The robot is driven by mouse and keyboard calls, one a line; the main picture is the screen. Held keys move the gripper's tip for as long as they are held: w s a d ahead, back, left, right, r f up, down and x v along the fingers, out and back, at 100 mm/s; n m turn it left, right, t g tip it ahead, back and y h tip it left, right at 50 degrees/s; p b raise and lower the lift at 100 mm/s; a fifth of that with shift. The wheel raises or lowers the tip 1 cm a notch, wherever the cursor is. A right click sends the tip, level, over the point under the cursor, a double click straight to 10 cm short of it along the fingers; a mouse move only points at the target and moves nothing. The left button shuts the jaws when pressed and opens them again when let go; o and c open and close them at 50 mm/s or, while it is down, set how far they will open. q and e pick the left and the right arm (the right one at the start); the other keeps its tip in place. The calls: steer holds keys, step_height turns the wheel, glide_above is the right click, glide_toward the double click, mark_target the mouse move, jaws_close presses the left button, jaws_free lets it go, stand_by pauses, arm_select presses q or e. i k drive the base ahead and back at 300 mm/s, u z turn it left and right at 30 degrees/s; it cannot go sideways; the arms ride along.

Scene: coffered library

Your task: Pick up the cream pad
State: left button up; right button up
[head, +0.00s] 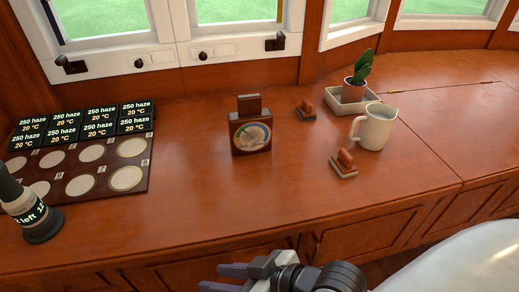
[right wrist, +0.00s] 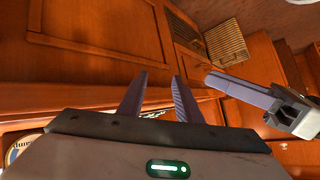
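The cream pad (head: 344,170) sits on the wooden counter, right of centre in the head view. It has a pale base layer and a brown wooden grip on top. A similar pad with a darker base (head: 306,114) sits farther back. My right gripper (head: 210,277) is low at the front of the counter, left of and nearer than the cream pad. Its two fingers stand apart and empty in the right wrist view (right wrist: 160,76). My left gripper (right wrist: 215,80) shows at the right of that view; its opening is unclear. The cream pad is not visible there.
A cream jug (head: 375,128) stands just behind and right of the cream pad, before a potted plant in a tray (head: 337,97). A dial instrument (head: 250,132) stands mid-counter. A board of discs (head: 85,175) and a labelled bottle (head: 38,222) are left. The front middle counter is clear.

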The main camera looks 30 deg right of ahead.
mark_target(343, 163)
steer(key=u, duration=1.05)
steer(key=k, duration=0.75)
steer(key=z, duration=1.2)
